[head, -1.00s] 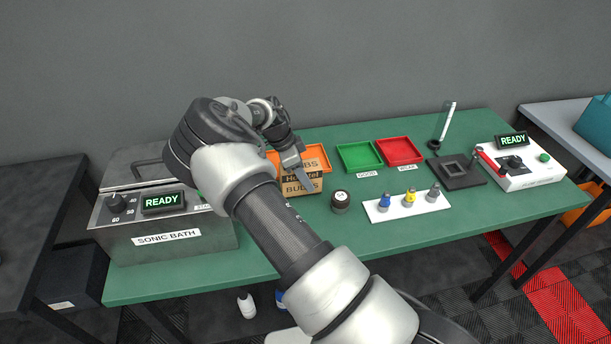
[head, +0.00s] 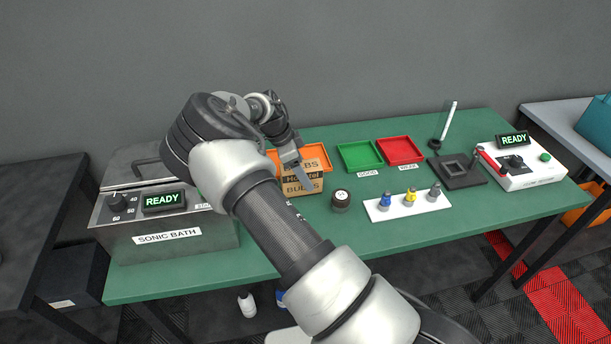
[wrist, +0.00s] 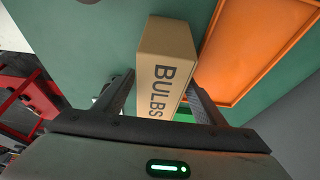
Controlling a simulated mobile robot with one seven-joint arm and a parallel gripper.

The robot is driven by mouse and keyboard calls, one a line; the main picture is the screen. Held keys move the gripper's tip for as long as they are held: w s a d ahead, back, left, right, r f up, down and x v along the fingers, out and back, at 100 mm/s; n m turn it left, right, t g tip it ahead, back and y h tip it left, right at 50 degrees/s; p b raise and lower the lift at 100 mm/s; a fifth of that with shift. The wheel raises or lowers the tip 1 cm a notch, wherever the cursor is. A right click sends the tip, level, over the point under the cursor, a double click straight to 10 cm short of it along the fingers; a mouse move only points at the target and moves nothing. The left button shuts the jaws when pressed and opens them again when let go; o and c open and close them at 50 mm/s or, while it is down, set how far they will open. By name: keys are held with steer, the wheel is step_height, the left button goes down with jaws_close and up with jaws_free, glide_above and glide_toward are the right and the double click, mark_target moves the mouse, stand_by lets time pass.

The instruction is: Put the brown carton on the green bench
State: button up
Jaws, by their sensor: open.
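The brown carton (head: 291,188), printed with "BULBS", stands upright in front of the orange tray on the green bench (head: 260,258), and it appears to rest on the bench top. My gripper (head: 300,174) is at the carton, and one finger partly hides the carton's front in the head view. In the wrist view the carton (wrist: 165,45) lies between the two open fingers of my gripper (wrist: 160,84), with one finger on each side. Whether either finger touches it I cannot tell. The lower end of the carton is hidden behind the gripper body there.
The orange tray (head: 318,152) is right behind the carton. A dark round weight (head: 340,200) stands close to its right. Green (head: 360,156) and red (head: 400,151) trays are farther right, and a sonic bath (head: 170,238) is left. Bare bench lies in front.

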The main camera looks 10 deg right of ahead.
steer(key=v, duration=1)
steer(key=shift+s+r, duration=0.1)
steer(key=s+d+r+n+t+y, duration=0.1)
steer(key=s+d+r+n+y, duration=0.15)
steer(key=s+r, duration=0.5)
steer(key=s+d+r+n+y, duration=0.1)
steer(key=s+r+n+y, duration=0.25)
steer(key=s+r, duration=0.4)
steer(key=s+r+n+t, duration=0.2)
steer(key=s+n, duration=0.4)
steer(key=s, duration=0.4)
steer(key=s+r+n+t+h, duration=0.1)
steer(key=s+r+n+t, duration=0.1)
steer(key=s+n, duration=0.4)
steer(key=s+r, duration=0.1)
steer(key=s, duration=0.3)
steer(key=shift+a+r+t+h, duration=0.3)
steer(key=shift+r, duration=0.1)
